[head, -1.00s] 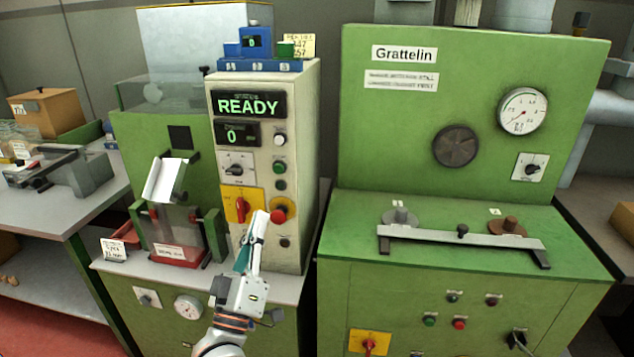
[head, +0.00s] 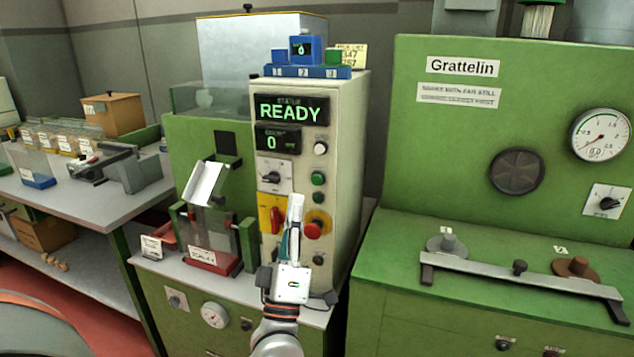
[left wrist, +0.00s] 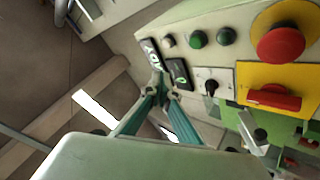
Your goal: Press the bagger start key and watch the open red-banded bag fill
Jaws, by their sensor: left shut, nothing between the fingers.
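The bagger's pale control panel (head: 350,150) has a status display (head: 291,109) reading READY and a count display (head: 278,138) reading 0. It carries a white button (head: 320,148), an upper green button (head: 318,179) and a lower green one (head: 317,198); their labels are too small to read. The red-banded bag (head: 212,240) stands below the white chute (head: 204,184), its red band low down; its contents are unclear. My left gripper (head: 296,200) is shut and empty before the panel, left of the lower green button. Its fingertips (left wrist: 160,84) meet in the left wrist view. My right gripper is not in view.
A red mushroom button (head: 312,230) and a red rotary switch (head: 276,220) on a yellow plate lie close to my left fingers. The green Grattelin machine (head: 400,150) stands to the right. A grey bench (head: 95,203) is at the left.

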